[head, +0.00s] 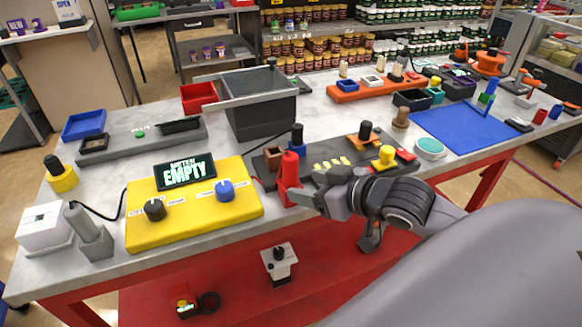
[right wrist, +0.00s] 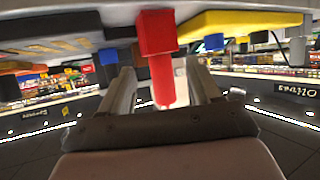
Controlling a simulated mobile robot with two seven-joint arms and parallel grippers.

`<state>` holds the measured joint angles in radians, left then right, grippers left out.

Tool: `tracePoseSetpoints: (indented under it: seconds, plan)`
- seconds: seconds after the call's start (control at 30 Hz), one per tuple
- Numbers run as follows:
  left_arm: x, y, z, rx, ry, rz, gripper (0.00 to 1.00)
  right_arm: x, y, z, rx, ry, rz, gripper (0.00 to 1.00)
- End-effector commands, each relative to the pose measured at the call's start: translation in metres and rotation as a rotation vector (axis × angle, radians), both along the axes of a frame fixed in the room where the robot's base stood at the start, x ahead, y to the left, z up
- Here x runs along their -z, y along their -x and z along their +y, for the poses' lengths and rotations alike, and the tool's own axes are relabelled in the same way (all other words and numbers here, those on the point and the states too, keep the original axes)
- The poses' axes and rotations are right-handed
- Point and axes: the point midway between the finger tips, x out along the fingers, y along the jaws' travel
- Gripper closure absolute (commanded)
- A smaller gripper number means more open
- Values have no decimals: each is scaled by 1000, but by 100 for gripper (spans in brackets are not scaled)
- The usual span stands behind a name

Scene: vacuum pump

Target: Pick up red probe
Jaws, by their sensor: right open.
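The red probe (head: 290,163) stands upright in a red holder (head: 286,191) at the front of the table, just right of the yellow meter panel. My right gripper (head: 306,197) reaches in from the right, its fingertips close to the holder and probe. The right wrist view appears upside down. There, the red probe (right wrist: 163,82) hangs from its holder (right wrist: 156,34), between the two spread fingers of my right gripper (right wrist: 160,80). The gripper is open, with gaps visible beside the probe. My left gripper is in neither view.
The yellow panel (head: 200,225) with a meter reading "EMPTY" (head: 185,172) is close on the left. A dark tray (head: 318,178) with small parts lies behind and right of the holder. A grey bin (head: 260,115) stands farther back. A blue mat (head: 450,133) lies at right.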

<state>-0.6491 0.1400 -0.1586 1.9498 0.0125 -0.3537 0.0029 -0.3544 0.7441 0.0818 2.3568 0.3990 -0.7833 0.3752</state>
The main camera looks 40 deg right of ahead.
Motion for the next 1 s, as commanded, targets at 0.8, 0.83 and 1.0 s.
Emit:
tracePoseSetpoints:
  seconds: [0.8,0.83,1.0]
  plan:
    - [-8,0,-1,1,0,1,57,-3,-59,8,-16,-23,-56,37]
    - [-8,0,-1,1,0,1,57,-1,-62,8,-16,-23,-55,37]
    - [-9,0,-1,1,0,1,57,5,-73,11,-15,-23,-55,37]
